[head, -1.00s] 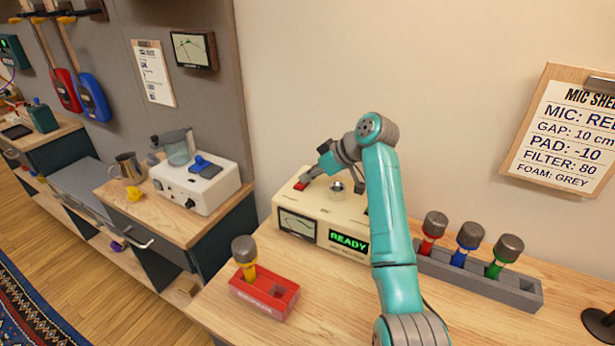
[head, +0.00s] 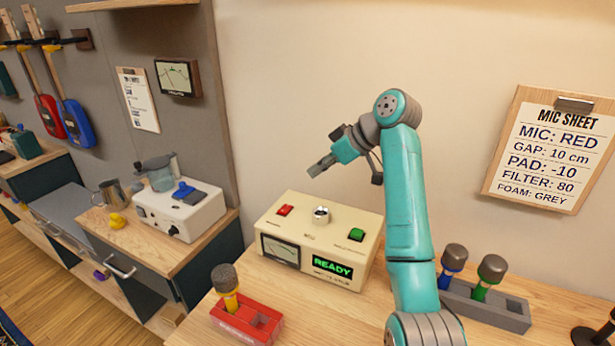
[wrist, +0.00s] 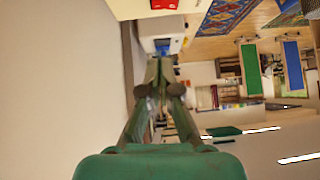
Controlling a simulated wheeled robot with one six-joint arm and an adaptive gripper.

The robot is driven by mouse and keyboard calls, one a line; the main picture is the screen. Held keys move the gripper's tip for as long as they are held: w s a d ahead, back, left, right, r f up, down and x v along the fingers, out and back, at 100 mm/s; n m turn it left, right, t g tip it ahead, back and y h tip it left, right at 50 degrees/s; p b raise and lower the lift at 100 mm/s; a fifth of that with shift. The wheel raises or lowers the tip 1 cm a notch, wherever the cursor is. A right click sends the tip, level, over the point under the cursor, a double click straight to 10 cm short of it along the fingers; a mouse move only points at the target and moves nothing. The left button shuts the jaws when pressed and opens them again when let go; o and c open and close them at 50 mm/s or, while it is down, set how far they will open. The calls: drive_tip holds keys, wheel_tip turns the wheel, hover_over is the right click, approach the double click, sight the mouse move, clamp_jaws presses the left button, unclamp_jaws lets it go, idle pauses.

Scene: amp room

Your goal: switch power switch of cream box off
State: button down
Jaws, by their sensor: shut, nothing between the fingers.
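The cream box (head: 300,262) stands on the wooden bench in the head view. A red rocker switch (head: 284,210) is at the left of its top, and I cannot tell which way it is tilted. A silver knob (head: 321,215) is in the middle and a green switch (head: 356,234) at the right. The front has a needle meter (head: 281,250) and a lit green READY display (head: 332,268). My gripper (head: 319,168) is shut and empty, above and behind the box, apart from the red switch. It also shows in the wrist view (wrist: 160,68).
A red holder (head: 245,321) with a yellow-banded microphone (head: 226,285) stands front left of the box. A grey rack (head: 490,308) with blue and green microphones is to the right. A white machine (head: 180,213) sits on the left counter.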

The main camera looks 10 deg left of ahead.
drive_tip(key=shift+d+r, duration=0.2)
drive_tip(key=shift+s+a+r, duration=0.1)
drive_tip(key=shift+s+a, duration=0.15)
drive_tip(key=shift+s, duration=0.45)
drive_tip(key=shift+a, duration=0.1)
